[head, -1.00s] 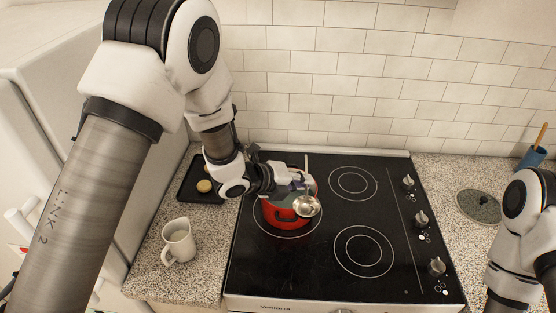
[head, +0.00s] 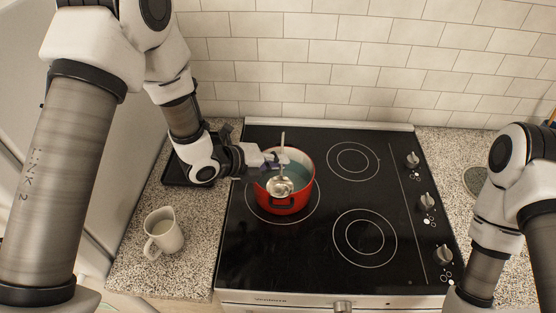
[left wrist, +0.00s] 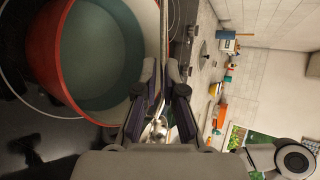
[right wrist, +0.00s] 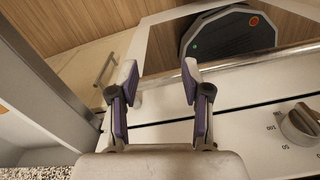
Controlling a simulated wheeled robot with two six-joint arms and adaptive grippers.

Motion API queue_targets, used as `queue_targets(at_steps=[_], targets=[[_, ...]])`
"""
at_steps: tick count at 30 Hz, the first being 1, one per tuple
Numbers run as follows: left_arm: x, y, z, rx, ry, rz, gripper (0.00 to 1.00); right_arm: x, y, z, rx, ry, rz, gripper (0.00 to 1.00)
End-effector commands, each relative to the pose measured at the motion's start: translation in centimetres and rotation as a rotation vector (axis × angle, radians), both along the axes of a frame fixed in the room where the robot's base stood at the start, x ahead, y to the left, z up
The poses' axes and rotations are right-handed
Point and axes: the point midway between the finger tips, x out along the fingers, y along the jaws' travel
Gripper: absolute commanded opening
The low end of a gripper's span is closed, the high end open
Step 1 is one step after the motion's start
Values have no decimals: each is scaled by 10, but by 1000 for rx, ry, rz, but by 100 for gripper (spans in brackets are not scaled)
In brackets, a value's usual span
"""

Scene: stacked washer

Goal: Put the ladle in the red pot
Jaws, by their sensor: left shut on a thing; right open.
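My left gripper (head: 274,164) is at the pot's left rim in the head view, shut on the handle of the metal ladle (head: 280,187). The ladle is upright, its bowl low and its handle rising above the fingers. The bowl overlaps the pot's near-left rim in the head view; its height above the rim is unclear. In the left wrist view the pot (left wrist: 45,92) lies left of the ladle handle (left wrist: 164,40). My right gripper (right wrist: 160,80) is open and empty in front of the stove.
A white pitcher (head: 163,232) stands on the left counter, with a dark tray (head: 178,171) behind it, partly hidden by my left arm. The black cooktop (head: 317,268) is clear right of the pot. Stove knobs (head: 427,202) line its right side.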

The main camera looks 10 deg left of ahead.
Motion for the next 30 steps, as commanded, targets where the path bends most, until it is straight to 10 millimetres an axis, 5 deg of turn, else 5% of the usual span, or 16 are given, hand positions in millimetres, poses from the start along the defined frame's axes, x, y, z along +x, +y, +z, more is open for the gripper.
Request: queue_targets(at_steps=[10,12,21,26,30], targets=[[0,0,-6,0,0,0,0,0,0,-8,0,0,-1,48],[0,0,-6,0,0,0,33,0,0,-8,0,0,0,48],[0,0,-6,0,0,0,33,0,0,-7,0,0,0,48],[0,0,11,0,0,0,33,0,0,11,0,0,0,48],[-18,19,19,-6,-2,6,33,0,0,-7,0,-1,0,48]])
